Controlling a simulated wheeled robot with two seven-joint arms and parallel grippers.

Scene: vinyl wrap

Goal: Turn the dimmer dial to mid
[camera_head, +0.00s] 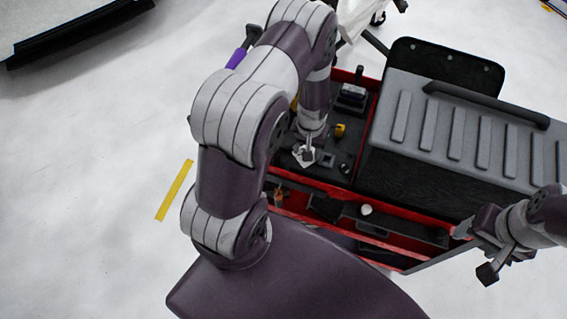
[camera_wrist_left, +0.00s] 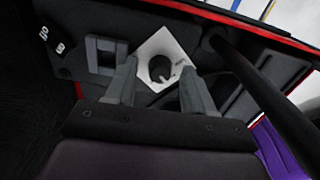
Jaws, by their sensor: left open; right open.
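The dimmer dial is a dark round knob (camera_wrist_left: 160,69) on a white square plate (camera_wrist_left: 174,46), in the left wrist view. Small marks sit at the plate's right side, too small to read. The plate also shows in the head view (camera_head: 303,157), in the black-topped red tray. My left gripper (camera_wrist_left: 158,76) is open, with one finger on each side of the knob in that view; I cannot tell whether they touch it. In the head view, its arm hides part of the tray. My right gripper (camera_head: 477,248) is open and empty at the tray's right front corner.
A grey ribbed case (camera_head: 470,125) stands right of the tray. The tray holds a yellow knob (camera_head: 340,130) and a dark block (camera_head: 352,95). A labelled switch (camera_wrist_left: 52,40) and a dark bar (camera_wrist_left: 262,90) flank the plate. Red-edged compartments (camera_head: 390,225) lie in front.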

